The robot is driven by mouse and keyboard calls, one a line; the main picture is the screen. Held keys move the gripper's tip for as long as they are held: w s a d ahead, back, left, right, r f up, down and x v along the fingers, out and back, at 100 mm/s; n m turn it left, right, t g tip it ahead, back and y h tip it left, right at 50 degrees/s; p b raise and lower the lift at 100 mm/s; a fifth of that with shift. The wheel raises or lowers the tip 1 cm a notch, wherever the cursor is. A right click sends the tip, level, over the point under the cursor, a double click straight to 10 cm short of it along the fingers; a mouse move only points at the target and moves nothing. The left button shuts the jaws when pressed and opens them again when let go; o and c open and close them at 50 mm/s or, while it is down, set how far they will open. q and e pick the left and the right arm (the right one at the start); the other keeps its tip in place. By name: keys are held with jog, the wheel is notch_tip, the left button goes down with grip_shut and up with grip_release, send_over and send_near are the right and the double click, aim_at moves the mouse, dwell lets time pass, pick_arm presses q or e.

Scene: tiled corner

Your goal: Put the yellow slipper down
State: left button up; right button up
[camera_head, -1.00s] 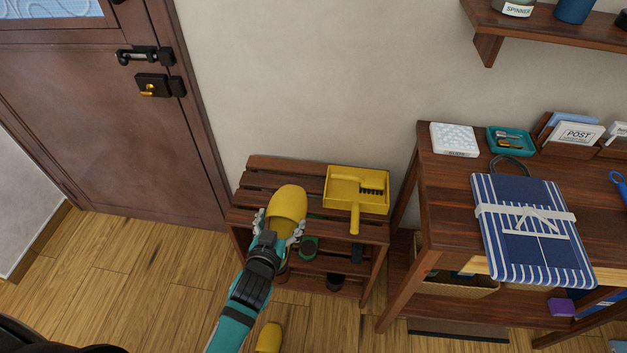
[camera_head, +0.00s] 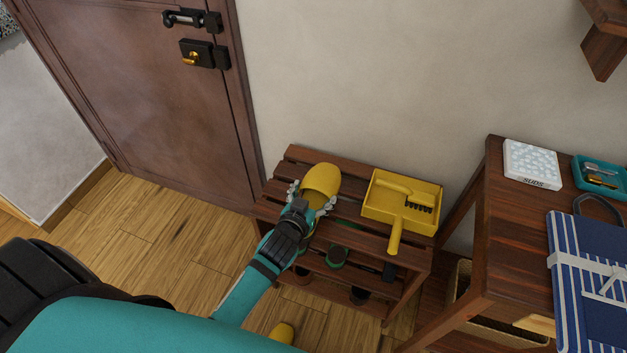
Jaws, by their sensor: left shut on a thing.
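A yellow slipper (camera_head: 322,181) is in my left gripper (camera_head: 311,199), whose fingers close on its sides near the open end. The slipper is over the left part of the slatted wooden rack's top (camera_head: 346,212); I cannot tell whether it touches the slats. A second yellow slipper (camera_head: 283,332) is on the floor in front of the rack, partly hidden by my arm. My right gripper is not in view.
A yellow dustpan with a brush (camera_head: 402,204) lies on the right of the rack top. Shoes sit on the rack's lower shelf. A wooden table (camera_head: 510,225) with a striped bag (camera_head: 590,270) stands right. A door (camera_head: 150,90) is at left.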

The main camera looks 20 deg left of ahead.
pick_arm(q)
jog(key=w+a, duration=0.5)
jog(key=w+a+f, duration=0.1)
jog(key=w+a, duration=0.1)
jog(key=a, duration=0.1)
jog(key=shift+w, duration=0.35)
jog(key=shift+f, duration=0.2)
jog(key=shift+f+b, duration=0.35)
jog(key=shift+f, duration=1.25)
jog(key=o, duration=1.2)
jog(key=shift+f, duration=0.1)
jog(key=shift+s+r, duration=0.15)
jog(key=shift+r, duration=0.05)
jog(key=p+v, duration=0.1)
jog(key=v, duration=1)
jog(key=shift+s+p, duration=0.35)
